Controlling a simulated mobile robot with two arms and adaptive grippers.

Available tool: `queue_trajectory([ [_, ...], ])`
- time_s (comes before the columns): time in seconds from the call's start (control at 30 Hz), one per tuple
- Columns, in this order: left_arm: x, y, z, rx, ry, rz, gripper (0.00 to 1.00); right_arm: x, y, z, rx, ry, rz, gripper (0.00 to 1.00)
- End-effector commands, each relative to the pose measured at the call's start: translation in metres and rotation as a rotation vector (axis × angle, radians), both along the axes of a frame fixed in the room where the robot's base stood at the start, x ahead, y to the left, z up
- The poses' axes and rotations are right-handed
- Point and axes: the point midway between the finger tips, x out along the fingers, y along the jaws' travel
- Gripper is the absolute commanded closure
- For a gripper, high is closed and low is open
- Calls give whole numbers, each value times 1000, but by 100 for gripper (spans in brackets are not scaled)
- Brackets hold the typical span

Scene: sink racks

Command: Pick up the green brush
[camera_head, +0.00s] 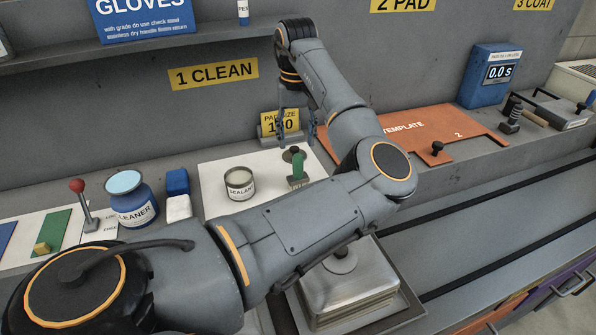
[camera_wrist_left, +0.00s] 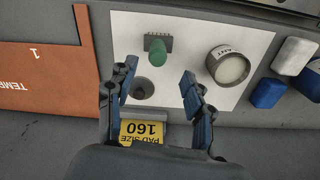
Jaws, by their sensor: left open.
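The green brush (camera_head: 298,167) stands on a white mat (camera_head: 217,160), to the right of a sealant can (camera_head: 240,184). In the left wrist view the green brush (camera_wrist_left: 157,54) shows its rounded green handle and a dark comb-like edge. My left gripper (camera_head: 297,118) hangs above the back of the mat, pointing down. In the left wrist view its fingers (camera_wrist_left: 159,71) are spread and empty, with the brush beyond and between the tips, not touched. My right gripper is in neither view.
A small dark round piece (camera_wrist_left: 144,89) lies beside the brush. A yellow pad-size sign (camera_head: 280,123) stands behind the mat. An orange template (camera_head: 415,133) lies to the right. A cleaner jar (camera_head: 134,205) and blue block (camera_head: 177,181) stand left. A metal box (camera_head: 345,285) is in front.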

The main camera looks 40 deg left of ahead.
Motion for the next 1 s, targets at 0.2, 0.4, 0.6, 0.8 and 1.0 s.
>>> queue_trajectory([
  [0.2, 0, 0, -29, -1, 1, 0, 48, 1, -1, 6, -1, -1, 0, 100],
  [0.4, 1, -1, -43, -1, 2, 0, 48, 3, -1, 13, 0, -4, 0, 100],
  [0.6, 3, -2, -73, 0, 1, 1, 48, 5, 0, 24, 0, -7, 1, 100],
  [0.8, 3, -2, -86, 1, -1, 2, 48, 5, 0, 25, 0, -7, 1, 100],
  [1.0, 3, -2, -85, 1, -1, 2, 56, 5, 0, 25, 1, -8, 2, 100],
])
